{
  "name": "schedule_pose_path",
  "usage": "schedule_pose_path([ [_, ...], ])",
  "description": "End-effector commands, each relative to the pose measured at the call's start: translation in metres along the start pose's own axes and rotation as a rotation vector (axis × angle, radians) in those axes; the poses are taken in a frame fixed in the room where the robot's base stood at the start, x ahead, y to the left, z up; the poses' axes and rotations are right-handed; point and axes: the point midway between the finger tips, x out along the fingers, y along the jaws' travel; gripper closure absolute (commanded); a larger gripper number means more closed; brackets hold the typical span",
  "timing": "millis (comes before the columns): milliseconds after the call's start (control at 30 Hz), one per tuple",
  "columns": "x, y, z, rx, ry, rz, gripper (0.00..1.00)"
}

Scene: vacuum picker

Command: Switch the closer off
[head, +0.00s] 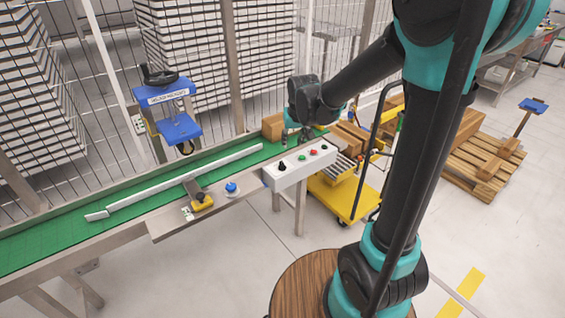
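I cannot tell which device is the closer. A white control box (300,166) stands on the near edge of the conveyor. Its top carries a black knob (282,166), a green button (302,157), a red button (313,152) and a black one (324,147). A blue round knob (231,187) and a yellow device (202,201) sit on the side plate to the left. A blue machine (165,95) with a black handwheel stands behind the belt; its label is too small to read. My gripper (306,134) is just behind the control box, pointing down. Its fingers are too small to judge.
A green conveyor belt (60,233) with a white guide rail (185,180) runs across the left. A yellow cart (342,194) and a wooden pallet (485,165) are to the right. A wire fence is behind.

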Motion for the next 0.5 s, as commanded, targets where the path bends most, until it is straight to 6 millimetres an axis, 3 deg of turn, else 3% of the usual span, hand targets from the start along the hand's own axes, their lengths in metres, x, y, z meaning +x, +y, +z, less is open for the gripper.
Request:
schedule_pose_path([
  [133,0.006,-0.015,-0.018,-0.017,0.002,-0.007,0.66],
  [333,0.019,-0.017,-0.021,-0.018,0.002,-0.007,0.66],
  [500,0.044,-0.016,-0.021,-0.018,0.002,-0.007,0.66],
])
